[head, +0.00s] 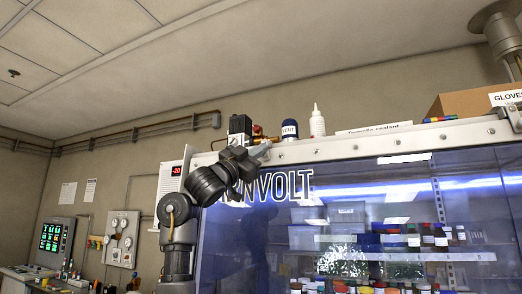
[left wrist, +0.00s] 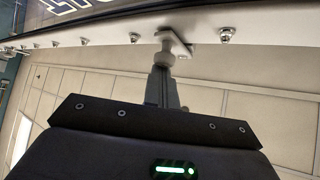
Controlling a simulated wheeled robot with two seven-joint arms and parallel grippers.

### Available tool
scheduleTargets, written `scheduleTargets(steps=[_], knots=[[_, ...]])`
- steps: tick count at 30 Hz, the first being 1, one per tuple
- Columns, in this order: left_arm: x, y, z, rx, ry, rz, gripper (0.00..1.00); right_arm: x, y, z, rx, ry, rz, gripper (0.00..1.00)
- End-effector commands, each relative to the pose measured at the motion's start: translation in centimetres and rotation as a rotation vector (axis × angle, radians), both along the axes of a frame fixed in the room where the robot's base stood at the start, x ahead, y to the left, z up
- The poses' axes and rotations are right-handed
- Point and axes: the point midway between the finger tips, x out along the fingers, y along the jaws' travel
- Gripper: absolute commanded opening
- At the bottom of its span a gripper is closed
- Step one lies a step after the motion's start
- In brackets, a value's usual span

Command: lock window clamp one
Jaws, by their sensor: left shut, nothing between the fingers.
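The window clamp (left wrist: 180,45) is a pale lever-like piece on the white window frame, seen at the upper middle of the left wrist view. My left gripper (left wrist: 164,62) is shut and empty, with its fingertips at or very close to the clamp; I cannot tell whether they touch. In the head view my left gripper (head: 262,150) is at the top left of the window frame (head: 345,148), and it hides the clamp there. The window (head: 350,215) is a clear pane below the frame. My right gripper is not in view.
Bolts (left wrist: 226,34) line the frame. On the cabinet top stand a white bottle (head: 317,121), a dark bottle (head: 289,130) and a cardboard box (head: 470,103). A second clamp-like piece (head: 515,117) is at the far right.

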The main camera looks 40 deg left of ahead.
Motion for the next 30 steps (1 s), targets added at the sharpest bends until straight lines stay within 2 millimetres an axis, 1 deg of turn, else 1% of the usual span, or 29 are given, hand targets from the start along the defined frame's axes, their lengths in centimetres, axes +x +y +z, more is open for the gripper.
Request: scheduleTargets(steps=[6,23,26,29,30], knots=[[0.0,0.3,-0.1,-0.003,0.004,0.003,0.0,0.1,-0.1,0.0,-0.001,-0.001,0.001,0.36],[0.1,0.2,-0.1,-0.003,0.004,0.003,0.0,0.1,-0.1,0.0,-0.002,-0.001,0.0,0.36],[0.1,-0.2,-0.2,-0.001,0.004,0.001,0.0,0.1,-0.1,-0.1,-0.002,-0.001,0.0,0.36],[0.3,-1.5,-0.2,0.001,0.003,-0.004,0.0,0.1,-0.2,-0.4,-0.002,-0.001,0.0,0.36],[0.4,-2.2,-0.3,0.002,0.002,-0.005,0.0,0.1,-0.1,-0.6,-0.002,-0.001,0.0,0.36]])
